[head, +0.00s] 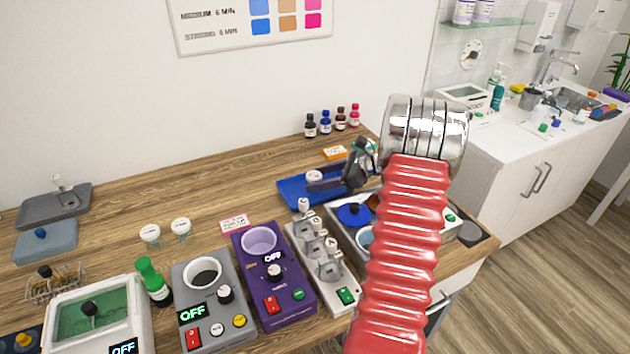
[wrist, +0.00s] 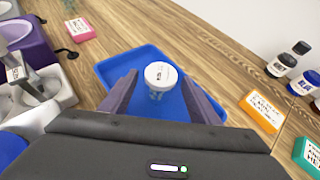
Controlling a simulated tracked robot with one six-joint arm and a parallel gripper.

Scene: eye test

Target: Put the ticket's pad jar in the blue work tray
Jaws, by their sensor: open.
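A small jar (wrist: 160,76) with a white lid and small dark lettering stands upright in the blue tray (wrist: 112,68). I cannot read the lettering surely. In the head view the jar (head: 314,176) is in the tray (head: 291,196), just left of my gripper (head: 352,172). In the wrist view my gripper (wrist: 160,88) is open, with one finger on each side of the jar and gaps beside it. Two similar white-lidded jars, one at left (head: 150,234) and one at right (head: 181,227), stand on the wooden worktop. The jar's lower part is hard to make out.
A pink card (head: 235,223) lies before the tray, an orange card (head: 334,152) behind it. Several small dark and coloured bottles (head: 326,124) stand by the wall. A purple heater (head: 272,275) and a metal-cupped rack (head: 324,262) stand in front.

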